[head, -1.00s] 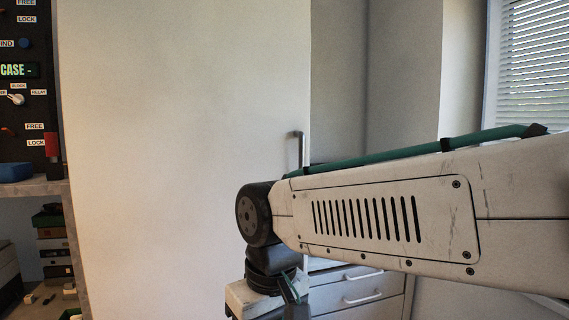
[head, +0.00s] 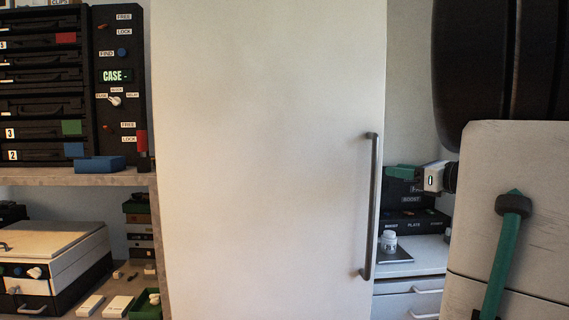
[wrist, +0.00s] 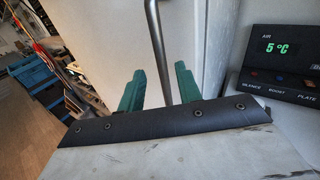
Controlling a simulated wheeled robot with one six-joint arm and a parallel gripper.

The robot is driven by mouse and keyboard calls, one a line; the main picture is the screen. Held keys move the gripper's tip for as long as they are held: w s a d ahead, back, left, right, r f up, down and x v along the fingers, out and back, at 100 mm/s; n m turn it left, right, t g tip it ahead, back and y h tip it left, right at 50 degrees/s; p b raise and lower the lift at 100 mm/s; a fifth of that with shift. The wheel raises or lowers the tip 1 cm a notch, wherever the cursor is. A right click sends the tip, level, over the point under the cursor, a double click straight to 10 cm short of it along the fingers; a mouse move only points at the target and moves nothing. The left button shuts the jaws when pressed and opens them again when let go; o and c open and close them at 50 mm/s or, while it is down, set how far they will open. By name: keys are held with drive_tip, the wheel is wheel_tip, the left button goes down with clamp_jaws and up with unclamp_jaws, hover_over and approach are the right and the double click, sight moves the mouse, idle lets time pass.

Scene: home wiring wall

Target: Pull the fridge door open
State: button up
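The fridge door (head: 260,150) is a tall, plain white panel filling the middle of the head view. Its grey vertical bar handle (head: 371,205) is near the right edge. I see no clear gap at the door's edge. My gripper (head: 390,172) has green fingers and is just right of the handle's upper part. In the wrist view, the fingers (wrist: 158,88) are spread apart. The handle (wrist: 157,35) runs down into the space between them, with no visible contact on either finger. Its lower part is hidden behind the gripper body.
A counter (head: 415,258) with a white jar (head: 389,242) and a dark display unit (wrist: 280,62) reading 5 °C is close on the right. Shelves with dark cases (head: 45,100) and a control panel (head: 118,75) stand left of the door.

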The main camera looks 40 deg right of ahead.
drive_tip(key=w, duration=0.8)
drive_tip(key=shift+a+r+m, duration=0.15)
drive_tip(key=shift+r+m, duration=0.2)
drive_tip(key=shift+m, duration=0.05)
clamp_jaws()
